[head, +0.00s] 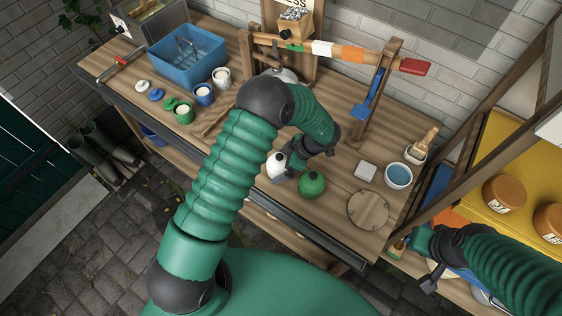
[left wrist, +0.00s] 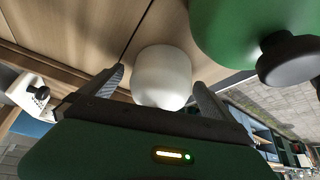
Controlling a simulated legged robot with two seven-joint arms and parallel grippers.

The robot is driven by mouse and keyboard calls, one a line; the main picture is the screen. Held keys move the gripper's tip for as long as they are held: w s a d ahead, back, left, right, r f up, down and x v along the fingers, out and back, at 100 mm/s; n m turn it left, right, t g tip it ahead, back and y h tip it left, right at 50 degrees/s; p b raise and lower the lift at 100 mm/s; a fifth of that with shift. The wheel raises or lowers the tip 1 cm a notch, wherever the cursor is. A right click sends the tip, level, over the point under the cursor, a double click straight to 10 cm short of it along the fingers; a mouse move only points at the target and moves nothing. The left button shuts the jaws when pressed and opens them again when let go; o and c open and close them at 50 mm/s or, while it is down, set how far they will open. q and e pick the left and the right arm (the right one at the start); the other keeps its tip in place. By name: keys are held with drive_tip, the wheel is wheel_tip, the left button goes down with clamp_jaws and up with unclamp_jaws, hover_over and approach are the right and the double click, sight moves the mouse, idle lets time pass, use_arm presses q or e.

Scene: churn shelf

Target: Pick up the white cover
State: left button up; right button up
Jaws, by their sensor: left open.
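The white cover (head: 276,163) is a small rounded thing standing on the wooden bench, left of a green rounded cover (head: 312,183). My left gripper (head: 291,168) is at the white cover and partly hides it. In the left wrist view the white cover (left wrist: 162,76) sits between the two open fingers (left wrist: 158,88), with gaps on both sides. The green cover (left wrist: 245,35) with its dark knob is close beside the right finger there. My right gripper (head: 432,284) is low at the right, away from the bench top; its jaw opening is unclear.
A white square block (head: 366,172), a bowl with blue contents (head: 398,176) and a round wooden board (head: 368,210) lie to the right. Several small pots and a blue tub (head: 188,62) stand left. A wooden frame (head: 378,82) rises behind.

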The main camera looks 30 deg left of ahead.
use_arm(q)
drive_tip(key=shift+s+a+f, duration=0.2)
drive_tip(key=shift+a+f, duration=0.1)
drive_tip(key=shift+a, duration=0.05)
drive_tip(key=shift+a, duration=0.1)
drive_tip(key=c, duration=1.5)
drive_tip(key=shift+o, duration=0.2)
drive_tip(key=shift+r, duration=0.1)
